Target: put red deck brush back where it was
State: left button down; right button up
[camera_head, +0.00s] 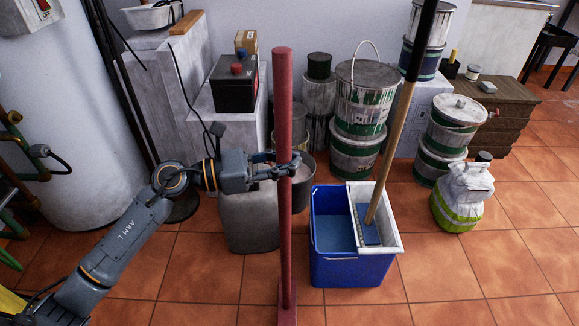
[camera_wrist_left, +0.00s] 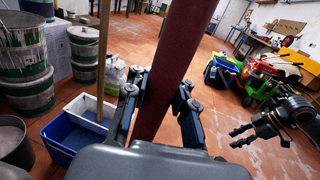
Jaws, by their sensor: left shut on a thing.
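The red deck brush (camera_head: 284,215) stands nearly upright in the middle of the head view, its long handle reaching from high up to the bottom edge. Its head (camera_head: 287,316) is partly cut off below, so I cannot tell whether it touches the floor. My left gripper (camera_head: 290,165) is shut around the handle about midway up. In the left wrist view the handle (camera_wrist_left: 172,70) passes between the two fingers. My right gripper (camera_wrist_left: 238,137) shows at the right of the left wrist view, apart from the brush, with its fingers spread and empty.
A blue bucket (camera_head: 330,269) with a wringer and a wooden-handled mop (camera_head: 392,148) stands just right of the brush. A grey container (camera_head: 248,222) is behind the left gripper. Stacked paint tins (camera_head: 360,118) and a white-green bag (camera_head: 462,195) are further right. Front tile floor (camera_head: 440,280) is clear.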

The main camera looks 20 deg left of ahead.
pick_arm(q)
jog(key=shift+f, duration=0.6)
jog(key=c, duration=1.1)
grip_release()
jog(key=shift+r, duration=0.15)
